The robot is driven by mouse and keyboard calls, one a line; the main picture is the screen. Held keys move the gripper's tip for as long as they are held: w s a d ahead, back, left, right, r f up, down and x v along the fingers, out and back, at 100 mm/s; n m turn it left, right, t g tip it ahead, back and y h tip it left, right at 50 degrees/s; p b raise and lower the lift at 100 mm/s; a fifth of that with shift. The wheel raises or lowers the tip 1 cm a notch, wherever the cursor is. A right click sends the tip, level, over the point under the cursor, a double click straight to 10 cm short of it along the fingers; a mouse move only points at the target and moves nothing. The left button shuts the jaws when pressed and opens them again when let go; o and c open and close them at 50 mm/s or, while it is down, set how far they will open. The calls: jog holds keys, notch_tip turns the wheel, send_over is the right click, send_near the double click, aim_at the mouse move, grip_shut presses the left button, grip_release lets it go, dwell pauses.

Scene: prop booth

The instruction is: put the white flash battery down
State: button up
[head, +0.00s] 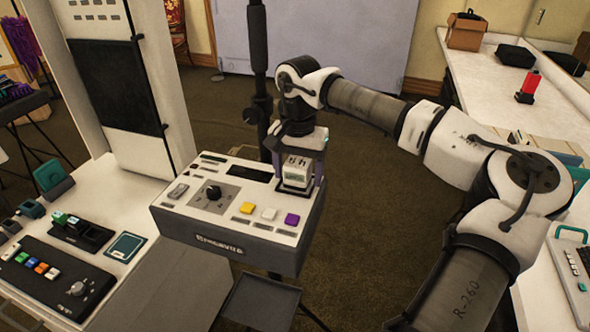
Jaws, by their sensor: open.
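The white flash battery (297,171) is a small, pale block. It appears to stand upright on the right part of the top of a grey and white control box (228,210). My gripper (298,178) points down over the battery from above, with its fingers on either side of it. The jaws are open. Whether a finger still touches the battery, and the exact contact below it, cannot be told from this view.
The box top also carries a black knob (213,192) and yellow, white and purple buttons. A dark pole (257,70) stands just behind it. A white counter with a button panel (55,278) is at left; another counter (490,85) is at right.

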aim_at(298, 163)
notch_tip(298, 163, up, 12)
jog(key=shift+w+f+b, duration=0.15)
jog(key=shift+f+b, duration=0.05)
jog(key=shift+b, duration=0.35)
